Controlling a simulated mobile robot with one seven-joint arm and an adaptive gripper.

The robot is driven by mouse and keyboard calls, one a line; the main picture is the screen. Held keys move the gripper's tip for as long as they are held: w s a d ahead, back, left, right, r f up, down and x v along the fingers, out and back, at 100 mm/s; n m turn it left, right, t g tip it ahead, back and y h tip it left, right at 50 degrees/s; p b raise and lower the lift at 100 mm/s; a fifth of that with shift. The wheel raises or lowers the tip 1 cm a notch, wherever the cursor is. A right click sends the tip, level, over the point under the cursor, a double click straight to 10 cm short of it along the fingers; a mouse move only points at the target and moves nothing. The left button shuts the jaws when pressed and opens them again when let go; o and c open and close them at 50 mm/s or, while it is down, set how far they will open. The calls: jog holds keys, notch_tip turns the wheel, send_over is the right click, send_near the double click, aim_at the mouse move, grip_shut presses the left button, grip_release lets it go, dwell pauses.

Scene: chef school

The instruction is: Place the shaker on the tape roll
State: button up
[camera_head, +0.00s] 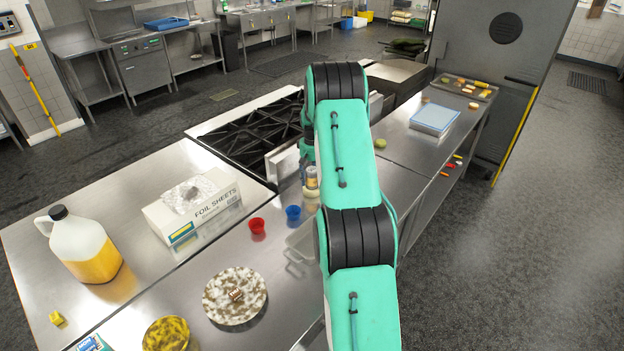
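My teal and black arm reaches forward over the counter, and its near links hide much of what lies behind. My gripper (306,172) shows only as a small dark part at the left edge of the arm, and its fingers are mostly hidden. A small shaker-like container (312,177) with an amber and pale body appears right at the gripper; I cannot tell whether it is held. A cream, rounded object (312,194), possibly the tape roll, shows just below it in the picture, partly covered by my arm. I cannot tell whether the two touch.
A red cup (257,226) and a blue cup (293,212) stand left of my arm. The stove (250,138) lies behind.

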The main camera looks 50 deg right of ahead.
jog(key=shift+r, duration=0.2)
notch_tip(320, 180, up, 12)
jog(key=shift+p, duration=0.35)
dwell(0.5)
dwell(0.7)
